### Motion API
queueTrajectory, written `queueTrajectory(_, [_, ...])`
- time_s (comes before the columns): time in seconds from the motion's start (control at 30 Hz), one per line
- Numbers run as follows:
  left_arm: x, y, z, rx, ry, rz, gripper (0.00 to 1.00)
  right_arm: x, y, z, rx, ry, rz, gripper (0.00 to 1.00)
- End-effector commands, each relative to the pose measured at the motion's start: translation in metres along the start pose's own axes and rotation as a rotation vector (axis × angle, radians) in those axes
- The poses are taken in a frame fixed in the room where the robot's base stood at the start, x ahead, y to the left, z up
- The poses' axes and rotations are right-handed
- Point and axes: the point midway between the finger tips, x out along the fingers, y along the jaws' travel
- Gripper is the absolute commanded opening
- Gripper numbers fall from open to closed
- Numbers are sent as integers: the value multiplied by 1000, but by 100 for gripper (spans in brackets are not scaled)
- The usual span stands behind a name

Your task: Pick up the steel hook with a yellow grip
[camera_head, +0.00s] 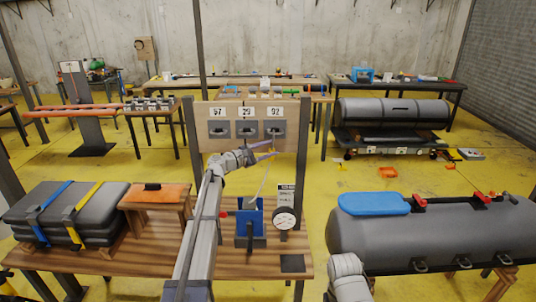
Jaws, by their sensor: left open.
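My left arm reaches up over the bench to the upright wooden board (214,143). My left gripper (264,152) is open, with its two purple fingers in front of the board's lower right part, below the block marked 92 (274,128). A small thin thing (276,141) shows at that block, just above the fingers. It is too small to tell surely whether it is the steel hook with the yellow grip. I see nothing clearly held between the fingers. My right gripper is out of view; only a pale part of my right arm shows at the bottom.
Below the board, the wooden bench (130,262) carries a blue stand (250,222), a round gauge (285,220) and grey folded pads with blue and yellow straps (70,212).

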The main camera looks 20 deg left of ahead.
Motion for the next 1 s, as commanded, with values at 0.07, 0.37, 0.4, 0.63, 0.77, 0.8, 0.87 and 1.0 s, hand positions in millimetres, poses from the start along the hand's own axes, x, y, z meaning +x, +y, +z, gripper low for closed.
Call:
queueTrajectory(0.07, [4, 0, 0, 0, 0, 0, 48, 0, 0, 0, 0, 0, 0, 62])
queueTrajectory(0.37, [3, 0, 0, 0, 1, 0, 32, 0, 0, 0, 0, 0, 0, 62])
queueTrajectory(0.4, [3, 0, 0, 0, 1, 0, 28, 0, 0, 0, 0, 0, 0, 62])
queueTrajectory(0.63, [3, 0, 0, 0, 0, 0, 2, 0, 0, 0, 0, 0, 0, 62])
queueTrajectory(0.77, [3, 0, 0, 0, 0, 0, 0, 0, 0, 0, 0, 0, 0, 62])
queueTrajectory(0.8, [3, 0, 0, 0, 0, 0, 0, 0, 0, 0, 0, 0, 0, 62])
queueTrajectory(0.87, [3, 0, 0, 0, 0, 0, 0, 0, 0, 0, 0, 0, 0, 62])
queueTrajectory(1.0, [3, 0, 0, 0, 0, 0, 0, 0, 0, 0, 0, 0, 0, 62])
